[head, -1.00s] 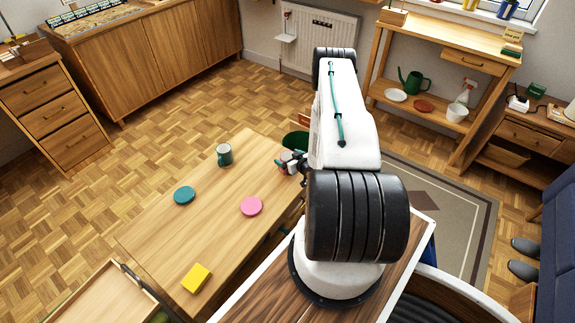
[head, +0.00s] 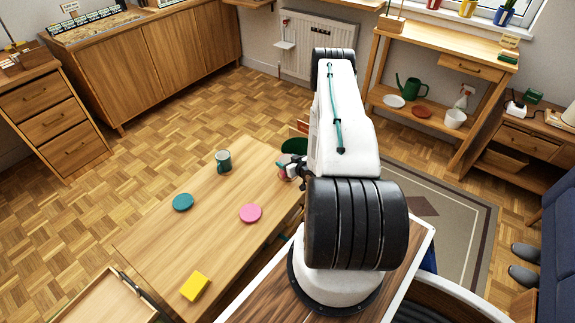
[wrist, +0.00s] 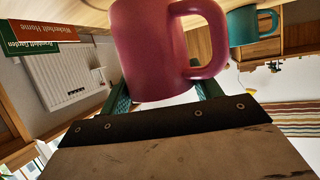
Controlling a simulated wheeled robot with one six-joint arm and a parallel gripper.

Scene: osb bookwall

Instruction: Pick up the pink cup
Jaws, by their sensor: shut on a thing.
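The pink cup (wrist: 155,50) fills the upper middle of the wrist view, its handle pointing right. My gripper (wrist: 164,92) has its green fingers on either side of the cup's body and is shut on it. In the head view my gripper (head: 288,168) is at the table's far right edge, and my arm hides most of it. I cannot tell whether the cup touches the table. The wooden table (head: 170,250) lies below.
A dark teal mug (head: 223,161) stands left of my gripper; it also shows in the wrist view (wrist: 243,25). A teal disc (head: 183,202), a pink disc (head: 250,213) and a yellow block (head: 195,286) lie on the table. Books (wrist: 40,32) show in the wrist view.

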